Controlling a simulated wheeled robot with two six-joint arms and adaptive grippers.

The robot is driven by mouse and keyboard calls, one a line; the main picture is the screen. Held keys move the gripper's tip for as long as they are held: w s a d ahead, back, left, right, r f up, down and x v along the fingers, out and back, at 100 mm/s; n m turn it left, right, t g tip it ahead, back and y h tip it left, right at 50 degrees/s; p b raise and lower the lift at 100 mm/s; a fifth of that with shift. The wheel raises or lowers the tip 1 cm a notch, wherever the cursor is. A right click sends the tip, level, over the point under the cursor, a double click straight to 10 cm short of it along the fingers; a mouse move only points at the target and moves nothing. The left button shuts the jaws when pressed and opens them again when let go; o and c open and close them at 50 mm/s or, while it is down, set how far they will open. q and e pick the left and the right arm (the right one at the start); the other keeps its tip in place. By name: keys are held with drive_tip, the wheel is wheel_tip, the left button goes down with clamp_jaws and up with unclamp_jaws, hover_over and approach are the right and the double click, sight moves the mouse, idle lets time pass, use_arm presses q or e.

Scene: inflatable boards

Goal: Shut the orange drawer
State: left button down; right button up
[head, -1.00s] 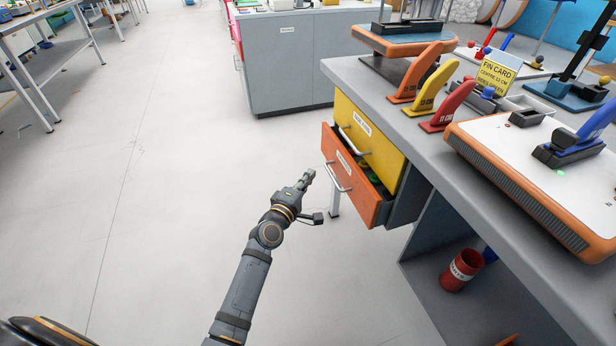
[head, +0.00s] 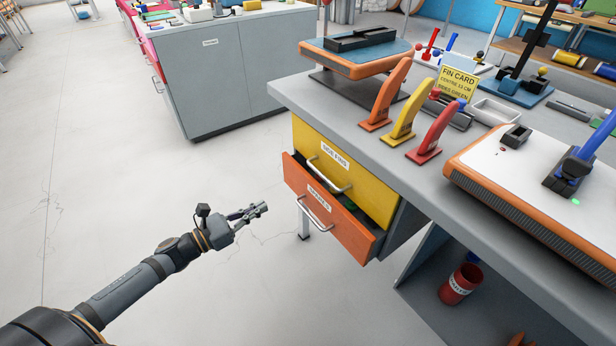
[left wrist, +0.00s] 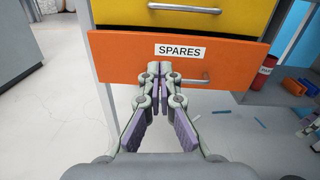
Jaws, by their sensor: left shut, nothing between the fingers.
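The orange drawer (head: 330,215) stands pulled out from the bench, below a yellow drawer (head: 345,172). It has a silver bar handle and a label that reads SPARES in the left wrist view (left wrist: 125,67). A dark gap shows its inside behind the front. My left gripper (head: 263,209) is shut and empty, to the left of the drawer front and apart from it in the head view.
The grey bench top (head: 320,98) holds upright orange, yellow and red fins, a fin card (head: 457,82) and a white board with an orange edge (head: 535,180). A red bin (head: 460,285) stands on the lower shelf. The floor at left is clear.

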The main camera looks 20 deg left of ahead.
use_arm(q)
drive_tip(key=m, duration=0.1)
drive_tip(key=b, duration=0.4)
approach(312, 183)
drive_tip(key=x, duration=0.6)
drive_tip(key=shift+w+d+f, duration=0.1)
drive_tip(key=shift+w+d, duration=0.05)
drive_tip(key=shift+w, duration=0.25)
use_arm(e)
drive_tip(key=shift+a+r+t+y, duration=0.3)
drive_tip(key=shift+a+r+t, duration=0.3)
drive_tip(key=shift+a+r, duration=0.3)
drive_tip(key=shift+f, duration=0.1)
